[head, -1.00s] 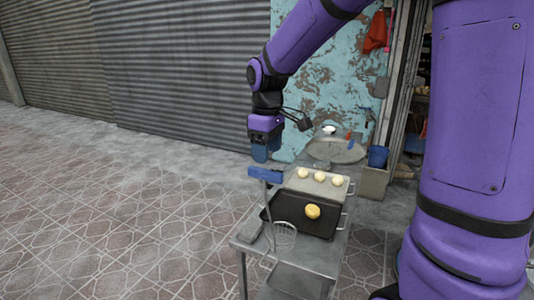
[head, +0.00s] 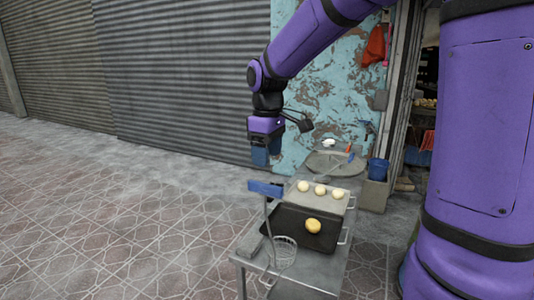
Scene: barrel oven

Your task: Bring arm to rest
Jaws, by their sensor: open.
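My gripper (head: 260,157) points down at the end of my purple arm, left of and above the metal table (head: 330,268). It is open, and I see nothing between its blue fingers. A blue-handled wire skimmer (head: 265,188) stands below it at the table's left side, its wire basket (head: 285,250) low near the front; the handle is apart from the fingers.
A black tray (head: 285,222) holds one golden bun (head: 313,226). A lighter tray behind it (head: 322,203) carries several pale dough balls (head: 320,189). A round stone surface (head: 335,164) and a blue bucket (head: 378,168) stand farther back. The tiled floor at left is clear.

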